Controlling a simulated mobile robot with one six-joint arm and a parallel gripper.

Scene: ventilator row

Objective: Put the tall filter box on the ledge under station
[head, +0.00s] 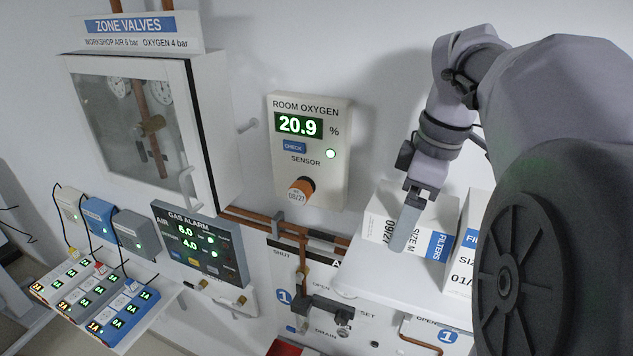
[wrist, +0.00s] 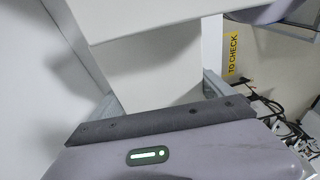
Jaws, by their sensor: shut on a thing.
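A white filter box (head: 377,225) with a blue FILTERS band, SIZE M and 09/27 shows in the head view, at the white ledge on the right. Its print runs sideways. My gripper (head: 405,232) points down and is shut on this box, with one grey finger across its printed face. A second white filter box (head: 466,262), marked 01/, stands close on its right, partly hidden by my arm. In the wrist view a large white surface fills the top. I cannot tell whether the held box touches the ledge.
The white ledge (head: 395,287) has bare room at its front. Below it are copper pipes, valves and blue number 1 discs (head: 447,336). The room oxygen panel (head: 311,150), gas alarm (head: 200,243) and zone valve cabinet (head: 150,130) are left. A yellow TO CHECK label (wrist: 232,54) shows in the wrist view.

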